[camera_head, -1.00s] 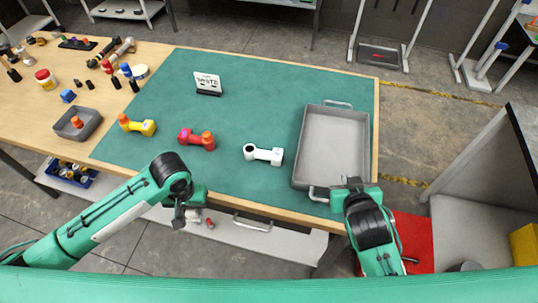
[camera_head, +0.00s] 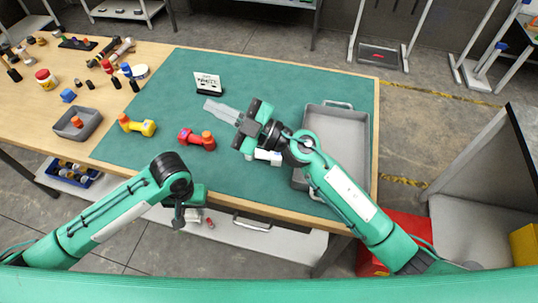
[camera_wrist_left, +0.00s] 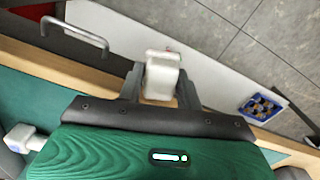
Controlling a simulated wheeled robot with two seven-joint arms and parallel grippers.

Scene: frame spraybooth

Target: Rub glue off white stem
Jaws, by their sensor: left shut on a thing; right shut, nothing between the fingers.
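The white stem (camera_head: 268,156) lies on the green mat (camera_head: 225,177), partly hidden behind my right arm; its white end also shows at the left of the left wrist view (camera_wrist_left: 25,138). My right gripper (camera_head: 208,104) reaches over the stem to the far left of it, above the mat, fingers shut and empty. My left gripper (camera_head: 179,220) is at the table's front edge, apart from the stem. In the left wrist view its fingers (camera_wrist_left: 160,92) are shut on a whitish block (camera_wrist_left: 161,70). What the block is made of is unclear.
A card (camera_head: 208,82) stands just beyond my right fingertips. A grey tray (camera_head: 335,140) lies right of the stem, partly behind my right arm. Red (camera_head: 197,139) and yellow (camera_head: 137,125) stems lie to the left, near a small grey bin (camera_head: 91,122).

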